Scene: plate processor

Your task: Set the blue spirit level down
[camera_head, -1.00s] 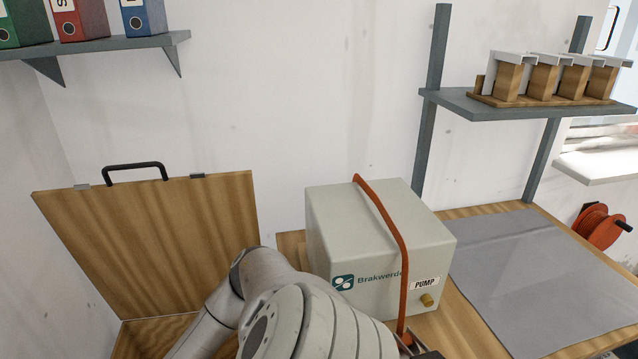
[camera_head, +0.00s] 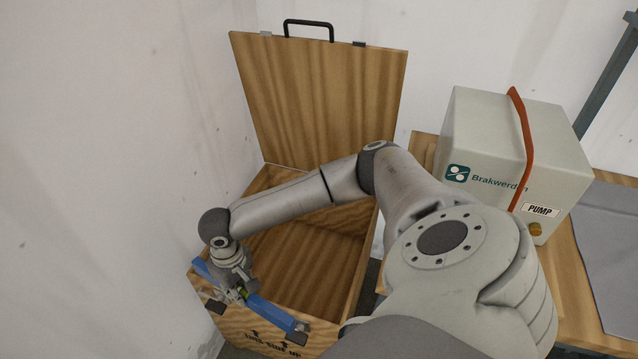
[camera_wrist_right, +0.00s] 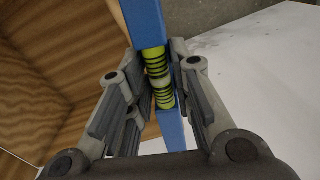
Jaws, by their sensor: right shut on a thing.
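The blue spirit level (camera_head: 277,313) lies slantwise across the near left edge of an open wooden crate (camera_head: 345,285). My right gripper (camera_head: 240,292) points down at that edge and is shut on the level near its middle. In the right wrist view the level (camera_wrist_right: 143,22) runs between the two fingers (camera_wrist_right: 160,72), and its yellow-green vials show there. I cannot tell whether the level touches the crate's edge. My left gripper is not in view.
The crate's lid (camera_head: 320,100) stands open against the wall. The crate floor in view is bare. A pump box (camera_head: 500,160) with an orange strap stands on the bench to the right, beside a grey mat (camera_head: 610,240).

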